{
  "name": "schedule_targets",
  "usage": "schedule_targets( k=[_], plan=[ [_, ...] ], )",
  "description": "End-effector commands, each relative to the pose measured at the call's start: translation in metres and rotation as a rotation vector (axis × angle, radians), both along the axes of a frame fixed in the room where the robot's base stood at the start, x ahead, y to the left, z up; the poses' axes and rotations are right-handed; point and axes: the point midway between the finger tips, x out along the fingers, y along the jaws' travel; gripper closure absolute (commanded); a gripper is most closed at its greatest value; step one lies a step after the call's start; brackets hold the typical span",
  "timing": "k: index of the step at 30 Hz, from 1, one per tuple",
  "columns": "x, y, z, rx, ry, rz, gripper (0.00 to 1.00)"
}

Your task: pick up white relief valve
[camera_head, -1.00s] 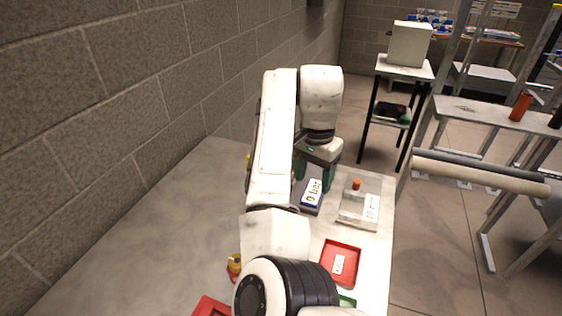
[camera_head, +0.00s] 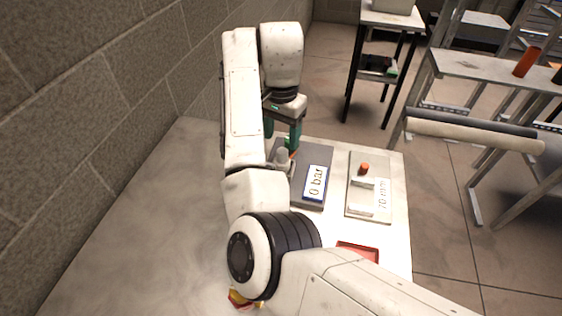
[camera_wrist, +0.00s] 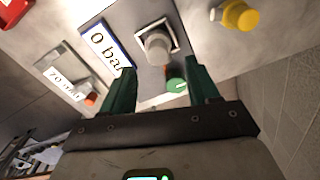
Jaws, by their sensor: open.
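A whitish, stubby cylindrical piece, apparently the white relief valve (camera_wrist: 157,46), stands in a square frame on the grey plate labelled "0 bar" (camera_wrist: 122,14). In the head view the valve (camera_head: 282,157) shows partly beside my arm, near the left side of the plate (camera_head: 313,163). My gripper (camera_wrist: 160,80) is open and empty, its green fingers pointing toward the plate. The valve lies just beyond the fingertips, roughly between them in the picture. A green round part (camera_wrist: 177,86) lies between the fingers, nearer the right one. In the head view my gripper (camera_head: 282,140) is above the plate's far end.
A "70 mm" plate (camera_head: 356,208) with an orange-tipped part (camera_head: 363,169) lies to the right. A red tray (camera_head: 358,251) is partly hidden by my arm. The block wall (camera_head: 110,100) runs along the left.

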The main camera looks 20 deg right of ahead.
Motion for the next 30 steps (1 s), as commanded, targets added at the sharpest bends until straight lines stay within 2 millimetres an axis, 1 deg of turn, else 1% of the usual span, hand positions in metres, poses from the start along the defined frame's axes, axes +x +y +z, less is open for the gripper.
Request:
schedule_targets(
  k=[1, 5, 7, 12, 15, 18, 24, 26, 30],
  plan=[
    [0.0, 0.0, -0.004, 0.0, 0.0, 0.0, 0.4],
    [0.0, 0.0, -0.01, 0.001, 0.001, 0.001, 0.4],
    [-0.001, 0.0, -0.017, 0.001, 0.002, 0.001, 0.4],
    [-0.003, 0.0, -0.042, 0.0, 0.003, 0.001, 0.4],
    [-0.003, 0.0, -0.053, 0.0, 0.001, 0.002, 0.4],
    [-0.002, 0.0, -0.058, 0.001, 0.001, 0.001, 0.4],
    [-0.002, 0.0, -0.059, 0.001, -0.001, 0.0, 0.4],
    [-0.002, 0.0, -0.059, 0.001, -0.001, 0.0, 0.45],
    [-0.002, 0.0, -0.059, 0.001, -0.001, 0.0, 0.58]
  ],
)
